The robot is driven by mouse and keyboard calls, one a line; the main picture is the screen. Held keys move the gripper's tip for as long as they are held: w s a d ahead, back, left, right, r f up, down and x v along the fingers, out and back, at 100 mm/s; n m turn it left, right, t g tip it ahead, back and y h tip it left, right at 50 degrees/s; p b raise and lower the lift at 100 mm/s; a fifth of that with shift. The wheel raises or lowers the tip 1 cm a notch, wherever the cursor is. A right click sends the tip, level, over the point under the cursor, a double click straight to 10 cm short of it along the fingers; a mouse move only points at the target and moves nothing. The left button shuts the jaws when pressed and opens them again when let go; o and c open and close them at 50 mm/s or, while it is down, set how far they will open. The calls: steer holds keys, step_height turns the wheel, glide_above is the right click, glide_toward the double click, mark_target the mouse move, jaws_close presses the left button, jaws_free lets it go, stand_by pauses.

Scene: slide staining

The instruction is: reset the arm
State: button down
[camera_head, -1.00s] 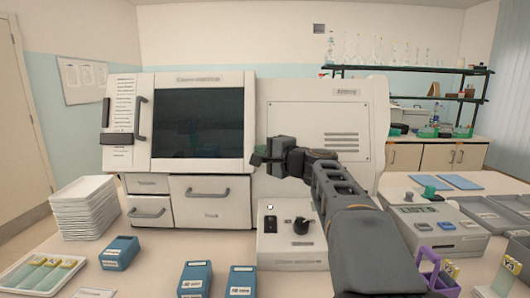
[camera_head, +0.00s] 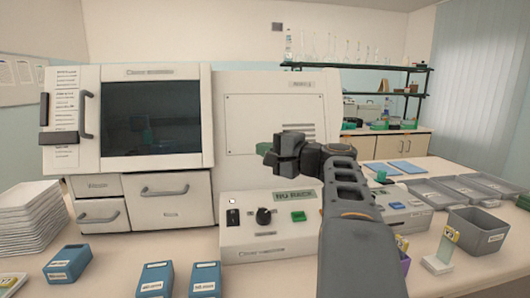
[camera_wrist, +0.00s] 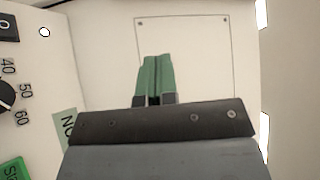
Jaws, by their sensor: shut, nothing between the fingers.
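My gripper (camera_head: 270,154) is raised in front of the large white staining machine (camera_head: 218,125) in the head view, above its control panel (camera_head: 235,238). In the wrist view, my gripper (camera_wrist: 153,80) shows two green-padded fingers closed together with nothing between them. The machine's pale side panel fills the space beyond the fingers, and I see no contact with it. Part of the control dial (camera_wrist: 6,92) and a green button (camera_wrist: 12,172) show at the left of the wrist view.
White trays (camera_head: 30,215) are stacked at the left. Blue boxes (camera_head: 68,263) stand along the front of the table. Grey bins (camera_head: 478,233) and a slide holder (camera_head: 440,262) are on the right, near my arm. The space above the table is open.

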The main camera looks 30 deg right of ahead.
steer(key=s+a+f+n+g+h+p, duration=0.1)
steer(key=s+a+f+n+g+p, duration=0.1)
steer(key=a+f+n+g+p, duration=0.1)
steer(key=s+a+f+n+g+p, duration=0.3)
steer(key=a+f, duration=0.3)
steer(key=a, duration=0.2)
steer(key=s+a+f+n+g+h+p, duration=0.1)
steer(key=s+a+f+n+g+p, duration=0.2)
steer(key=a+f+g+p, duration=0.2)
steer(key=shift+a+f+g+h+p, duration=0.15)
steer(key=shift+a+g+h+p, duration=0.15)
steer(key=shift+a+p, duration=0.1)
steer(key=s+f+n+h+p, duration=0.1)
steer(key=s+f+n+g+h, duration=0.1)
steer(key=s, duration=0.1)
steer(key=s+f+n+p, duration=0.1)
steer(key=n, duration=0.1)
steer(key=shift+s+a+g+h+p, duration=0.25)
steer(key=shift+a+g+h+p, duration=0.05)
steer(key=shift+a+h+p, duration=0.1)
steer(key=shift+s+d+f+n+h, duration=0.2)
steer(key=shift+s+n+h, duration=0.1)
steer(key=shift+s+n, duration=0.1)
